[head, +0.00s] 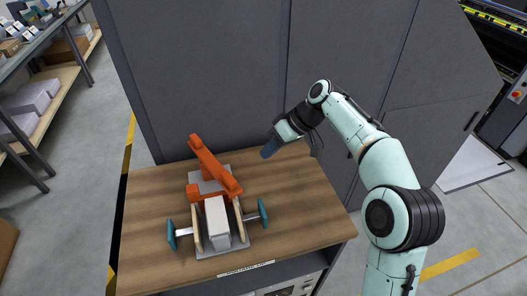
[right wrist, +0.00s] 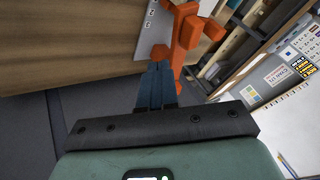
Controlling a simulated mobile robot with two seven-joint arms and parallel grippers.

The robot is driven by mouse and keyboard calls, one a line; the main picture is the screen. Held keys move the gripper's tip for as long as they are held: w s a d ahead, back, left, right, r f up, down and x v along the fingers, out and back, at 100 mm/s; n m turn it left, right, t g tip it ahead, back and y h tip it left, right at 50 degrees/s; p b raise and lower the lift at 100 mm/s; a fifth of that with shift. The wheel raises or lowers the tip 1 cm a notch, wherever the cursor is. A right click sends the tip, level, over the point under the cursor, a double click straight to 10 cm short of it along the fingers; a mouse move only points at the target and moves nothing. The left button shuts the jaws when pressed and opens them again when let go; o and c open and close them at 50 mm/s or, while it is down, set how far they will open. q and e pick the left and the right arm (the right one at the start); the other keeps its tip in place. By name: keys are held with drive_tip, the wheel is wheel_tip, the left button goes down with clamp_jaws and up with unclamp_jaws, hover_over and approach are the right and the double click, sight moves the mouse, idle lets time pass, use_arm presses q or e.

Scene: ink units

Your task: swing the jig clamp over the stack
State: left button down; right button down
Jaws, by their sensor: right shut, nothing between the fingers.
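The orange jig clamp (head: 214,166) stands at the back of the jig on the wooden table. Its long bar slants from the back left to the front right. The stack (head: 217,222), a pale grey block shape, lies in front of it between two tan side rails. In the head view the bar lies behind most of the stack. My right gripper (head: 268,150) is right of and behind the clamp, apart from it, with blue fingers shut and empty. In the right wrist view the closed fingertips (right wrist: 157,66) point toward the orange clamp (right wrist: 186,38). My left gripper is not in view.
The jig's grey base plate (head: 240,242) lies on the wooden table (head: 301,217). Teal paddles (head: 171,235) stick out on both sides. Tall grey cabinets (head: 190,70) stand close behind the table. The table's right side is clear.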

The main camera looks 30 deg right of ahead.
drive_tip(key=w+a+f, duration=0.2)
drive_tip(key=a+f, duration=0.4)
drive_tip(key=a, duration=0.2)
drive_tip(key=shift+b, duration=0.4)
